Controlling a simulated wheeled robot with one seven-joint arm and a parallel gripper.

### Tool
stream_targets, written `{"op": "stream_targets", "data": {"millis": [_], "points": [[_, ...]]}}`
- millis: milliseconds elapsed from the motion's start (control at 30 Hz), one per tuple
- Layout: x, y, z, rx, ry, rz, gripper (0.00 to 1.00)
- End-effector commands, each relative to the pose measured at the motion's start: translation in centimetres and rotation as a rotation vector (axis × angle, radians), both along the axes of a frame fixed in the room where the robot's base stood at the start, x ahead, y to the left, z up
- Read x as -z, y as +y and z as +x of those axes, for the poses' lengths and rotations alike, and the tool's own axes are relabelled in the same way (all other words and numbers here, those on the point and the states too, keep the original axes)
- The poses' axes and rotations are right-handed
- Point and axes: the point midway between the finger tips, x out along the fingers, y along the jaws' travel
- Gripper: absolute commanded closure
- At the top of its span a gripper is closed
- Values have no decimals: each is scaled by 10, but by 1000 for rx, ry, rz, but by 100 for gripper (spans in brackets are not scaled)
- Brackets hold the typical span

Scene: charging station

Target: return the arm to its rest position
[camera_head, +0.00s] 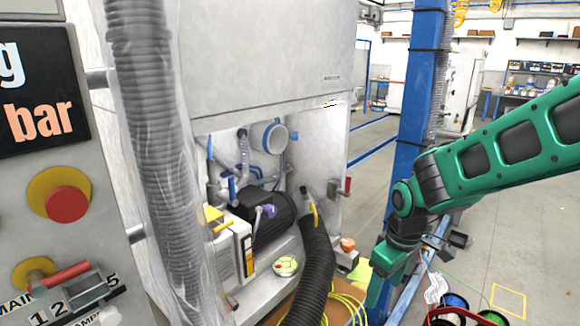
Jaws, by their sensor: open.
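My green arm (510,145) reaches in from the right edge and bends down at a dark wrist joint near the blue post. My gripper (382,285) hangs at its end, pointing down at the lower middle right. It is open, and I see nothing held in it. Its fingertips are small and hard to make out against the clutter below.
A white cabinet (270,70) with an open bay of pumps and pipes stands left of my gripper. A black corrugated hose (315,265) and yellow cable (345,305) lie close by. A blue post (415,110) rises behind the arm. Clear floor (500,240) lies right.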

Motion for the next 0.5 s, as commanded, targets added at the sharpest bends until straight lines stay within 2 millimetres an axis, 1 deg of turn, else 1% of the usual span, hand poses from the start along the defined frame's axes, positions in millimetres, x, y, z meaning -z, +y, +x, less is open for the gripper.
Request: {"op": "stream_targets", "data": {"millis": [33, 100, 167, 200, 267, 300, 333, 400, 500], "points": [[-12, -28, -12, 102, 1, -9, 35], [-25, -63, -32, 242, 14, -20, 35], [-35, -89, -52, 363, 25, -25, 35], [-41, -105, -66, 443, 32, -26, 35], [-49, -127, -90, 565, 44, -24, 35], [-53, -139, -106, 646, 52, -20, 35], [-56, -148, -118, 705, 60, -16, 35], [-62, -164, -147, 837, 75, -5, 35], [-67, -178, -182, 996, 98, 14, 35]]}}
